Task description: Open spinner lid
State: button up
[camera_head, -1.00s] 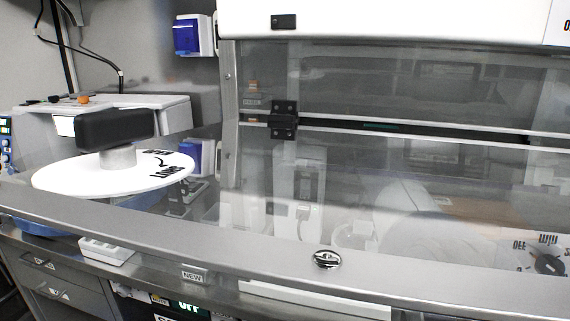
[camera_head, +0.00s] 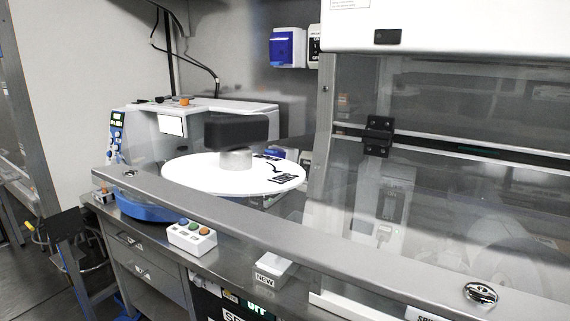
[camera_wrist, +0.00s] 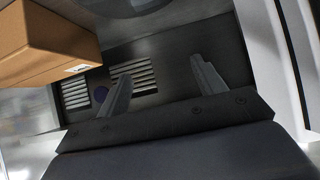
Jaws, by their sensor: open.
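The spinner's lid (camera_head: 190,176) is a flat white disc with dark lettering and a curved arrow on its right side. A thick black handle (camera_head: 236,130) stands on a short grey stem at its middle. The lid lies level, and I cannot tell whether it is locked. The spinner's white body (camera_head: 262,113) rises behind it, and its blue base (camera_head: 150,211) shows below at the left. My gripper (camera_wrist: 160,68) is open and empty in the wrist view, with its two fingers apart. It is not in the head view, and the spinner cannot be made out in the wrist view.
A grey metal rail (camera_head: 330,236) crosses in front of the spinner. A glass-fronted cabinet (camera_head: 455,160) stands to the right. A small button box (camera_head: 191,238) sits on the bench edge. In the wrist view, a cardboard box (camera_wrist: 45,45) is close to my gripper on the left.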

jog(key=v, duration=0.7)
jog(key=x, duration=0.6)
jog(key=shift+w+d+f, duration=0.15)
jog(key=shift+w, duration=0.1)
jog(key=shift+s+f+b, duration=0.25)
jog(key=shift+f+b, duration=0.5)
jog(key=shift+b, duration=0.2)
jog(key=shift+s+a+b, duration=0.25)
jog(key=shift+a+b, duration=0.1)
jog(key=shift+b, duration=0.05)
jog(key=shift+f+t+b, duration=0.2)
jog(key=shift+t+b, duration=0.1)
jog(key=shift+b, duration=0.55)
jog(key=shift+s+h+b, duration=0.15)
jog(key=shift+h+b, duration=0.15)
jog(key=shift+b, duration=0.1)
jog(key=b, duration=0.1)
jog(key=t+b, duration=0.1)
jog(key=b, duration=0.1)
jog(key=shift+s+a+f, duration=0.2)
jog(key=shift+f, duration=0.05)
jog(key=shift+s+h+b, duration=0.1)
jog(key=shift+h+b, duration=0.2)
jog(key=shift+b, duration=0.35)
